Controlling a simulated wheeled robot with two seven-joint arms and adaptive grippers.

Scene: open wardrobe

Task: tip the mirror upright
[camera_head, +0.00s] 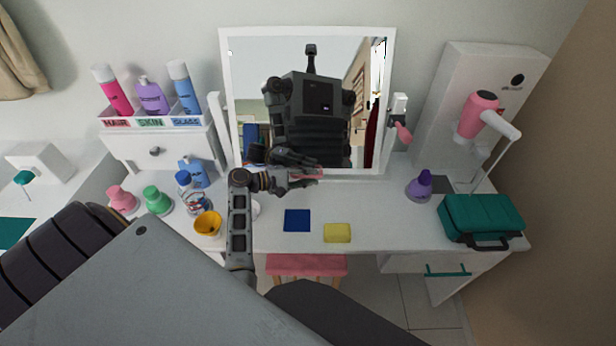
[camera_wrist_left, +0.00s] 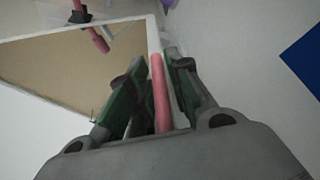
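The white-framed mirror (camera_head: 388,70) stands on the dressing table between two white side posts and reflects my body. I cannot judge its tilt exactly. A pink bar (camera_head: 308,173) runs along its lower edge, and a pink knob (camera_head: 403,132) sits at its right post. My left gripper (camera_head: 306,172) is at the lower edge. In the left wrist view the pink bar (camera_wrist_left: 159,90) lies between the open fingers (camera_wrist_left: 158,85), with narrow gaps at its sides. The mirror's frame (camera_wrist_left: 153,38) is beside them. My right gripper is out of view.
A yellow cup (camera_head: 207,224) and several bottles stand left of my arm. A blue cloth (camera_head: 297,220) and yellow sponge (camera_head: 337,233) lie in front. A pink stool (camera_head: 306,265) stands below.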

